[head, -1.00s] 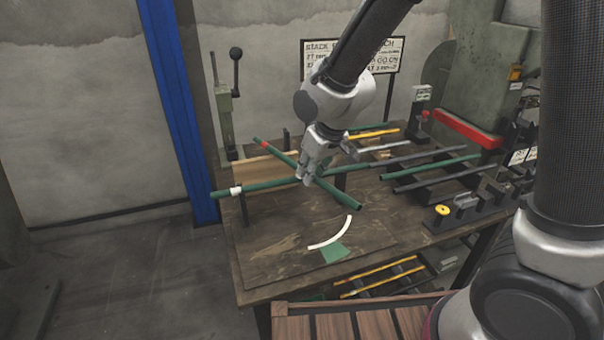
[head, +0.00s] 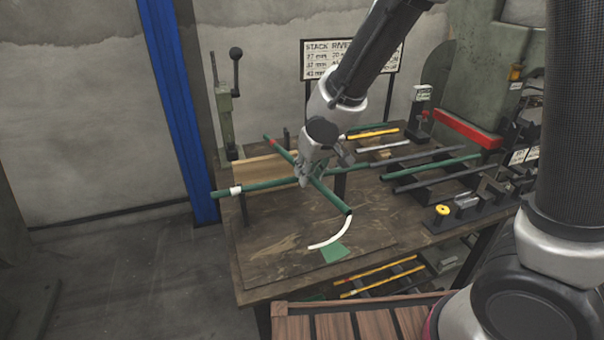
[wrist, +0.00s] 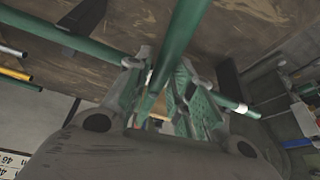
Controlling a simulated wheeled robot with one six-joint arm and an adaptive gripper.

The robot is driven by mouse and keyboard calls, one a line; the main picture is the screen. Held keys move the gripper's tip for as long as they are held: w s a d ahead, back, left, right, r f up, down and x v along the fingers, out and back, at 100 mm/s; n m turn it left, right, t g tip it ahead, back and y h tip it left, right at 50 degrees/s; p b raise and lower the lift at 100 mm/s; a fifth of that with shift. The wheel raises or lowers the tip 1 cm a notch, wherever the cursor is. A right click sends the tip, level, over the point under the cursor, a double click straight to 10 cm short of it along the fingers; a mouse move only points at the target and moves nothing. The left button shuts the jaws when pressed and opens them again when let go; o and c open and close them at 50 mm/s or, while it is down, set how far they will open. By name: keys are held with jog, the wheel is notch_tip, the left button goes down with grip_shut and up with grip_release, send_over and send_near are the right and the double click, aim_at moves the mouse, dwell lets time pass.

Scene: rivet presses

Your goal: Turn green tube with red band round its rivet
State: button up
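The green tube with the red band (head: 332,197) lies slantwise across another green tube with a white band (head: 262,185). Its red band (head: 272,142) is near the far end. Its dark near end shows beside the upper end of a white curved mark (head: 332,238) on the bench. My gripper (head: 305,182) is over the tube near the crossing. In the wrist view the red-banded tube (wrist: 184,30) runs between the two fingers of my gripper (wrist: 165,92), which look closed on its sides. The rivet is hidden under the gripper.
A green patch (head: 334,252) lies by the curved mark. Racks with dark and green tubes (head: 430,174) stand right of the gripper. A lever press (head: 226,105) stands at the back left.

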jog(key=shift+o, duration=1)
jog(key=v, duration=1.2)
jog(key=s+d+r+m, duration=0.1)
jog(key=s+d+r, duration=0.1)
jog(key=s+d, duration=0.3)
jog(key=s+d+r+m+h, duration=0.1)
jog(key=s+d, duration=0.4)
jog(key=d, duration=0.9)
jog(key=s+d+r+m+h, duration=0.1)
jog(key=s+d+r+m, duration=0.2)
jog(key=s+d, duration=0.3)
jog(key=d, duration=0.3)
jog(key=shift+d+t, duration=0.3)
jog(key=shift+d, duration=0.05)
